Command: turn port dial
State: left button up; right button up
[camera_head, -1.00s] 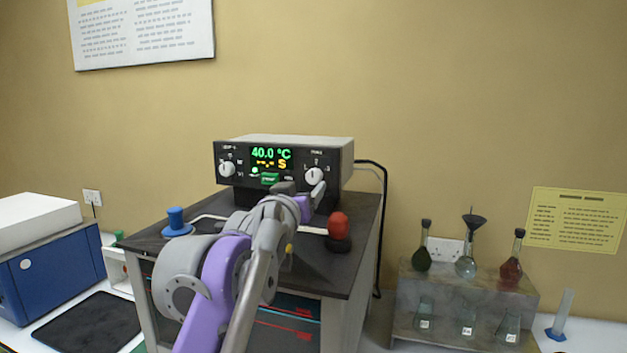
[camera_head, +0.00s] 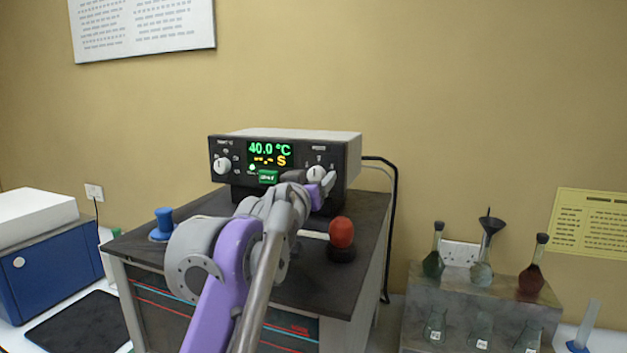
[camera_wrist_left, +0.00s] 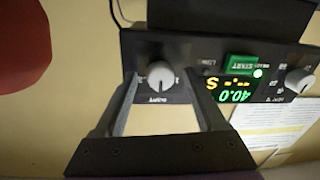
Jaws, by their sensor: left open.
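The black control unit (camera_head: 240,190) has a lit display reading 40.0 °C and two white dials. The right dial (camera_head: 316,173) is at the panel's right side; its label is too blurred to read for certain. My left gripper (camera_head: 325,184) is right in front of this dial. In the left wrist view, upside down, the dial (camera_wrist_left: 161,75) shows between the two open fingers of my left gripper (camera_wrist_left: 162,92), with a gap on each side. I cannot tell the depth left to the panel. The left dial (camera_head: 222,165) stands clear. My right gripper is not in view.
A green START button (camera_head: 268,177) sits below the display. A rack with flasks (camera_head: 470,300) is at the right.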

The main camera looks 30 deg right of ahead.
pick_arm(q)
grip_shut()
jog(key=shift+n, duration=0.3)
jog(key=n, duration=0.5)
jog(key=shift+g+b, duration=0.3)
jog(key=n, duration=0.5)
jog(key=shift+r+n, duration=0.2)
jog(key=shift+n, duration=0.1)
jog(key=shift+g, duration=0.3)
